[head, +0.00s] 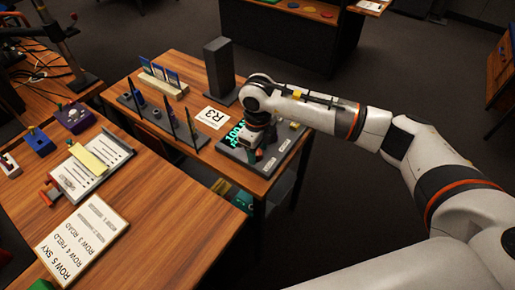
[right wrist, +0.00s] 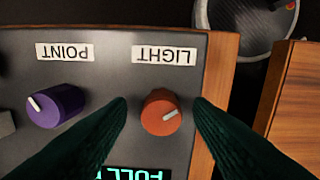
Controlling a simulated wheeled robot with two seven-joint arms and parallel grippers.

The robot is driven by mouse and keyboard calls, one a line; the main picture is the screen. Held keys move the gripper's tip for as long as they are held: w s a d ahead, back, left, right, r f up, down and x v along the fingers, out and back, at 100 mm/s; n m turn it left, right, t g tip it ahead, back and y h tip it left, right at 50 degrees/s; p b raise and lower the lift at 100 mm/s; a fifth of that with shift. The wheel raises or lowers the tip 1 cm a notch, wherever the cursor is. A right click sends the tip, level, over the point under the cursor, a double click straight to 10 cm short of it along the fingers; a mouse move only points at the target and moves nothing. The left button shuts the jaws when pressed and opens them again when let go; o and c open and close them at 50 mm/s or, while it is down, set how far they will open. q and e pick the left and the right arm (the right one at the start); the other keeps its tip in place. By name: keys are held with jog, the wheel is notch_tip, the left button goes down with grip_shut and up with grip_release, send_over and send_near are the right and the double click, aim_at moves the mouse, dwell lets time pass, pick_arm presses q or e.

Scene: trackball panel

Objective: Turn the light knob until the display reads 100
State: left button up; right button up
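The orange light knob (right wrist: 161,112) shows in the right wrist view, below an upside-down LIGHT label (right wrist: 164,55). A white pointer line marks its face. My right gripper (right wrist: 160,103) has a dark finger on each side of the knob, with a gap visible on both sides. In the head view, my right gripper (head: 262,148) is over the panel (head: 285,150) and hides part of it. The green display (head: 234,132) shows 100 in the head view, with more text partly hidden. In the wrist view the display (right wrist: 137,174) is cut off and shows FULL.
A purple knob (right wrist: 57,106) under the POINT label sits left of the light knob. A dark grey block (head: 219,67), an R3 card (head: 212,117) and a row of dark upright posts (head: 171,117) stand on the same table. A larger wooden table (head: 150,215) is at front left.

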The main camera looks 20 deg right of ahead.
aim_at(258, 151)
notch_tip(258, 151, up, 12)
jog(key=shift+b, duration=0.45)
dwell(0.5)
